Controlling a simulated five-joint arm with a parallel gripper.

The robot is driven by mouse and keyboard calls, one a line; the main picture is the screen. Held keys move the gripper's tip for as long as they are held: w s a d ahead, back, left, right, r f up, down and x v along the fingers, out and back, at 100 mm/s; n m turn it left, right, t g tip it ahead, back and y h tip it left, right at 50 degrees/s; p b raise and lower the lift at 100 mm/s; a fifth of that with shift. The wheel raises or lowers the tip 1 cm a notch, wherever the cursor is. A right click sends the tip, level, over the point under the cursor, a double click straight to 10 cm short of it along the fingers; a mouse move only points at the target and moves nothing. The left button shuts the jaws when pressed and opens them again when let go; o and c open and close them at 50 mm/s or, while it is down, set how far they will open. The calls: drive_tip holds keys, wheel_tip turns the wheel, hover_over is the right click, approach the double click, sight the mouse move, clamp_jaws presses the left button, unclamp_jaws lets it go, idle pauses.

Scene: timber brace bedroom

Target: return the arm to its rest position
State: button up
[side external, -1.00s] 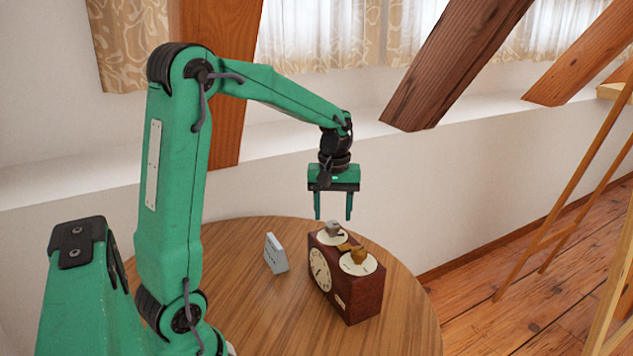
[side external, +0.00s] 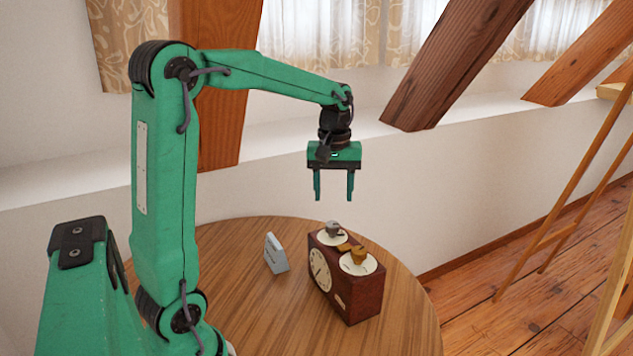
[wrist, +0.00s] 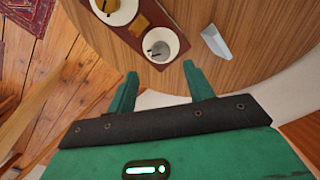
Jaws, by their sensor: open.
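My gripper (side external: 334,198) is open and empty, with its two fingers pointing down. It hangs in the air above the round table, clear of the brown scale-like box (side external: 345,290). In the wrist view my gripper (wrist: 160,82) shows its two fingers apart with nothing between them. My arm is raised, bent at the elbow and reaching over the table.
The box carries two pale dishes, one with a grey piece (side external: 333,227) and one with a gold piece (side external: 359,256). A small pale card-like block (side external: 275,253) stands left of it on the round wooden table (side external: 245,300). A slanted beam (side external: 455,60) stands behind.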

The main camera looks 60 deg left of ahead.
drive_tip(key=s+d+r+m+t, duration=0.1)
drive_tip(key=s+d+m+t, duration=0.4)
drive_tip(key=s+d+m, duration=0.6)
drive_tip(key=s+d, duration=0.3)
drive_tip(key=shift+s+r+m, duration=0.15)
drive_tip(key=shift+s+m, duration=0.05)
drive_tip(key=shift+m, duration=0.2)
idle(0.9)
